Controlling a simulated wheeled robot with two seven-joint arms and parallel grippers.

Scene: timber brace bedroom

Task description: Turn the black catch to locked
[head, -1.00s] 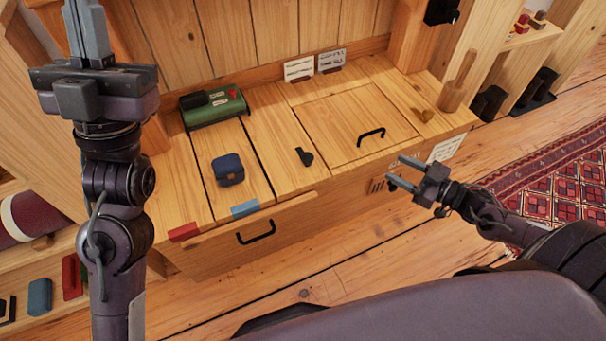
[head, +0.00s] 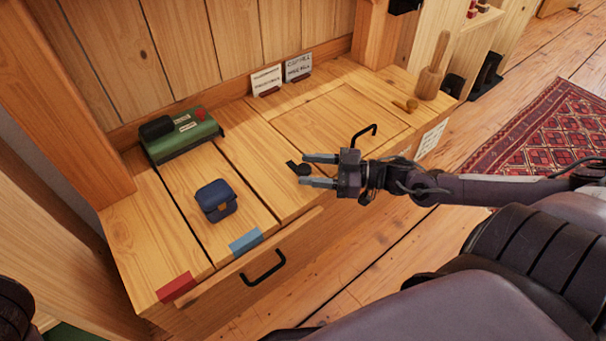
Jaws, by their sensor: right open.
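The black catch (head: 292,166) lies on the wooden top beside the hatch panel (head: 335,122). The hatch panel has a black bar handle (head: 364,133), partly behind my gripper. My left gripper is out of view.
A blue box (head: 215,200) and a green case (head: 180,135) stand on the top, left of the catch. Two cards (head: 266,82) stand at the back. A drawer handle (head: 263,268) sticks out in front.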

